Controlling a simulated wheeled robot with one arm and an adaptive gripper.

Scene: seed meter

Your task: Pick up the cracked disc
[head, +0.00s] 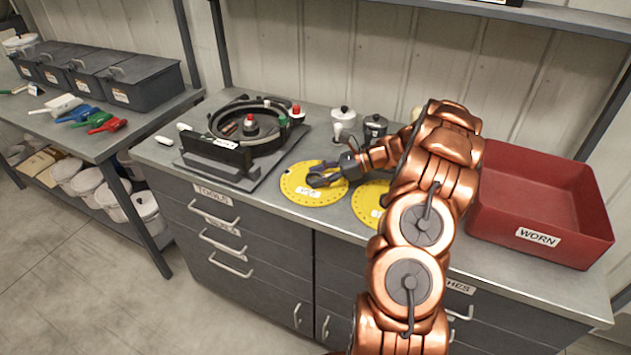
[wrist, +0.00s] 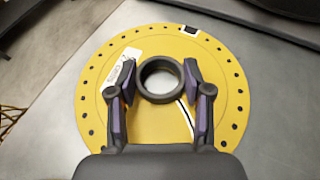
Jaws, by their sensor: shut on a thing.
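A yellow disc (head: 296,187) with a ring of small holes lies flat, or very nearly so, on the metal counter. In the wrist view the disc (wrist: 90,100) has a white label, a dark hub ring at its centre and a dark, pale-edged line at lower right that looks like a crack. My gripper (wrist: 160,85) is shut on the hub ring, one finger on each side. In the head view my gripper (head: 322,177) is over this left disc. A second yellow disc (head: 367,207) lies to its right, partly hidden by my arm.
A red bin marked WORN (head: 538,237) stands at the right of the counter. A round dark seed meter housing (head: 250,125) is at the left. Small canisters (head: 342,118) stand at the back. Bare counter shows in front of the housing.

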